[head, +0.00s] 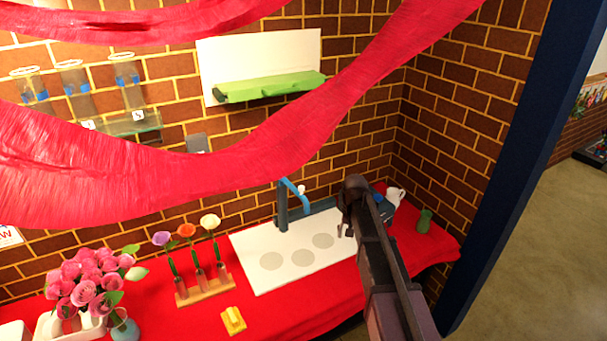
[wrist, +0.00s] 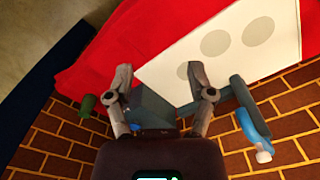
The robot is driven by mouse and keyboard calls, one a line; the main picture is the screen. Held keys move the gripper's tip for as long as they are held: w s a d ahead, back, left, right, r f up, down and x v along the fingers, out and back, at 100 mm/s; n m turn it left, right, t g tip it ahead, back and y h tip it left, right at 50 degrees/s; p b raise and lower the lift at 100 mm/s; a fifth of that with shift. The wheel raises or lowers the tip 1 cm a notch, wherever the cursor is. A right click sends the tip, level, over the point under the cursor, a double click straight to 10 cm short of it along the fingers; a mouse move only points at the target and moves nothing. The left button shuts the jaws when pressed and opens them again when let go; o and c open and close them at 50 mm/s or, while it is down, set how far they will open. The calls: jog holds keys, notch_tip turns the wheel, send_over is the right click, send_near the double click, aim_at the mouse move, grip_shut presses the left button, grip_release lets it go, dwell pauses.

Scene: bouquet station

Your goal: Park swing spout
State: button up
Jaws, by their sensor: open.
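The swing spout (head: 292,187) is a light blue curved arm with a white tip, at the top of a dark teal post (head: 282,208) at the back edge of the white board. In the head view it points right. The spout also shows at the right of the wrist view (wrist: 252,128), with its post (wrist: 243,93) beside the right finger. My gripper (head: 346,230) is right of the spout, apart from it in the head view. In the wrist view my gripper (wrist: 159,76) has its fingers spread, with a dark grey box visible between and beyond them.
The white board (head: 262,248) has several grey discs. Three flowers stand in a wooden rack (head: 205,290) at left. A yellow block (head: 233,320) lies in front. A white pitcher (head: 396,196) and green vase (head: 424,221) stand right. Red cloth (head: 200,175) hangs across the head view.

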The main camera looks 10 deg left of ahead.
notch_tip(320, 180, up, 16)
jog(key=p, duration=1.5)
send_over(302, 187)
jog(key=shift+w+a+r+m, duration=0.15)
jog(key=shift+r+m, duration=0.15)
jog(key=shift+r, duration=0.05)
jog(key=shift+f, duration=0.15)
notch_tip(302, 187, down, 14)
jog(key=b, duration=1.3)
jog(key=shift+r+b, duration=0.2)
jog(key=shift+b, duration=0.1)
